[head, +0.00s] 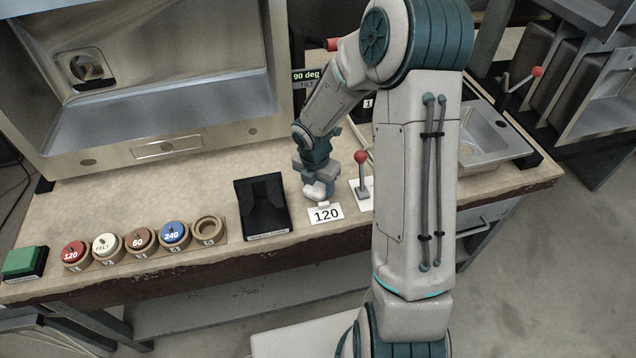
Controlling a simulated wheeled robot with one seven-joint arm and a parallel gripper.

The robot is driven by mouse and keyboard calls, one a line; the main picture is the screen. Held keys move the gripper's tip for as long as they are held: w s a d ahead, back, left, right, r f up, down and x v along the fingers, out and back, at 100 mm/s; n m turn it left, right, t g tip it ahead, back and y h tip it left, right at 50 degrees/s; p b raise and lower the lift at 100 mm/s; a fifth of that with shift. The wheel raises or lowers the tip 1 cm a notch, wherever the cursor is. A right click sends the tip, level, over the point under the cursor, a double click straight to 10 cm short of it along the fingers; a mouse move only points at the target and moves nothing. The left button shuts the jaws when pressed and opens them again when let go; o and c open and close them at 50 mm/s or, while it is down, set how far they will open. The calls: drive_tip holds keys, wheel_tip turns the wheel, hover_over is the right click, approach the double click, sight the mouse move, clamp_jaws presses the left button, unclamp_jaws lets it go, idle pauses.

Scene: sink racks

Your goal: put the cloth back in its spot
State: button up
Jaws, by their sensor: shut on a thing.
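My gripper (317,181) points down over the bench, right of the middle, just behind a white card reading 120 (326,213). It is shut on a small whitish bundle, seemingly the cloth (316,191), whose lower end shows below the fingers close to the bench top. I cannot tell whether it touches the bench. A black open tray (247,212) with a raised dark part inside stands left of my gripper. Its front label is too small to read, and no cloth shows in it.
Numbered holders in a row carry red, white, brown and blue discs; the last ring (209,229) is empty. A green block (24,262) lies far left. A red-knobbed lever (362,174) stands close right of my gripper. A steel sink (490,140) is further right.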

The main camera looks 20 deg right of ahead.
sight(315, 188)
drive_tip(key=o, duration=1)
drive_tip(key=shift+c, duration=0.2)
wheel_tip(315, 188, up, 12)
drive_tip(key=s+f+p, duration=0.1)
drive_tip(key=p, duration=0.1)
drive_tip(key=s+r+m, duration=0.4)
drive_tip(key=s+m, duration=0.2)
drive_tip(key=m, duration=0.3)
drive_tip(key=s+r+m+t, duration=0.1)
drive_tip(key=s+r+m, duration=0.3)
drive_tip(key=s+m, duration=0.3)
drive_tip(key=s+r+m+y, duration=0.1)
drive_tip(key=s+r+m, duration=0.4)
drive_tip(key=m, duration=0.6)
drive_tip(key=shift+s+t, duration=0.4)
drive_tip(key=shift+s, duration=0.5)
